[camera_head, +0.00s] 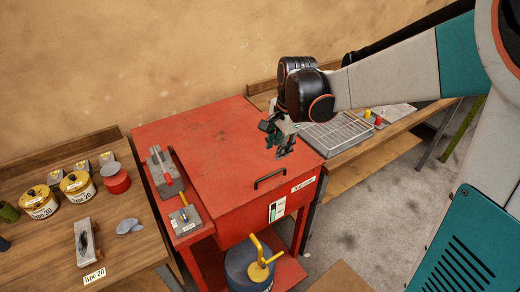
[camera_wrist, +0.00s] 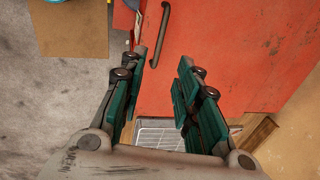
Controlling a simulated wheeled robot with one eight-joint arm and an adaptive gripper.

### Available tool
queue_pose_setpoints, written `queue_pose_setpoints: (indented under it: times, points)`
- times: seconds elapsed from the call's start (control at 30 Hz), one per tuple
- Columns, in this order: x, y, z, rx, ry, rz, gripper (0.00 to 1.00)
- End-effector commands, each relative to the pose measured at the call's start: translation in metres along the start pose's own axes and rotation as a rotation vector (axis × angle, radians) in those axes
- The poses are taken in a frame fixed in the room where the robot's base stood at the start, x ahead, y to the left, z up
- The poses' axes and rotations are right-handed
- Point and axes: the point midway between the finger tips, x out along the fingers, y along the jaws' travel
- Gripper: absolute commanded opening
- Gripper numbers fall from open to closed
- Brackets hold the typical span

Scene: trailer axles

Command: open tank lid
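The red tank has a flat closed lid (camera_head: 222,143) with a black bar handle (camera_head: 270,179) near its front edge. In the wrist view the lid (camera_wrist: 250,55) fills the right side, and the handle (camera_wrist: 161,34) runs up from near the left finger. My gripper (camera_head: 279,147) is above the lid's right part, behind and to the right of the handle. In the wrist view my gripper (camera_wrist: 168,75) has its fingers apart with nothing between them. The handle lies beyond the fingertips, and I cannot tell the exact height gap.
A wooden bench (camera_head: 60,230) on the left holds yellow cans and a red tin (camera_head: 116,180). A wire tray (camera_head: 338,133) stands right. A blue canister (camera_head: 247,272) is below.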

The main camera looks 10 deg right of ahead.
Motion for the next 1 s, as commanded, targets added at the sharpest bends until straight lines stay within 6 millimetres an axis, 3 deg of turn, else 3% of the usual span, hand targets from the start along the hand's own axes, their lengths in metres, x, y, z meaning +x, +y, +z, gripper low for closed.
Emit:
queue_pose_setpoints:
  times: [0.6, 0.8, 1.0]
  points:
    - [0.110, 0.000, 0.000, -0.003, 0.001, -0.001, 0.30]
    - [0.128, 0.000, 0.000, -0.003, 0.001, -0.001, 0.30]
    - [0.133, 0.000, 0.000, -0.003, 0.001, -0.001, 0.30]
